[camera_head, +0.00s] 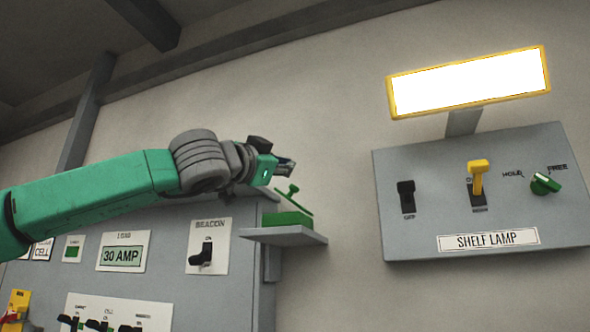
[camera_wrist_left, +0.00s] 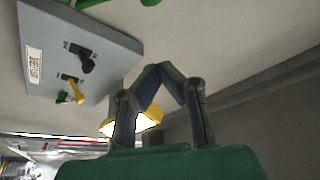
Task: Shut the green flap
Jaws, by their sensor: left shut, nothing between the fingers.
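A small green box (camera_head: 287,219) sits on a grey shelf (camera_head: 280,236) in the head view. Its green flap (camera_head: 294,200) stands open, tilted above the box, with a small knob on it. My left gripper (camera_head: 291,167) is shut and empty, just above the flap and slightly left of it, with a visible gap to the knob. In the left wrist view the fingers of my left gripper (camera_wrist_left: 165,72) meet at their tips. A green piece (camera_wrist_left: 115,2) is cut off at the top edge there; I cannot tell which part it is. My right gripper is not in view.
A grey panel (camera_head: 400,230) labelled SHELF LAMP, with switches and a green knob, is on the right under a lit yellow-framed lamp (camera_head: 468,82). A grey panel (camera_head: 165,262) with a BEACON switch is below my left arm.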

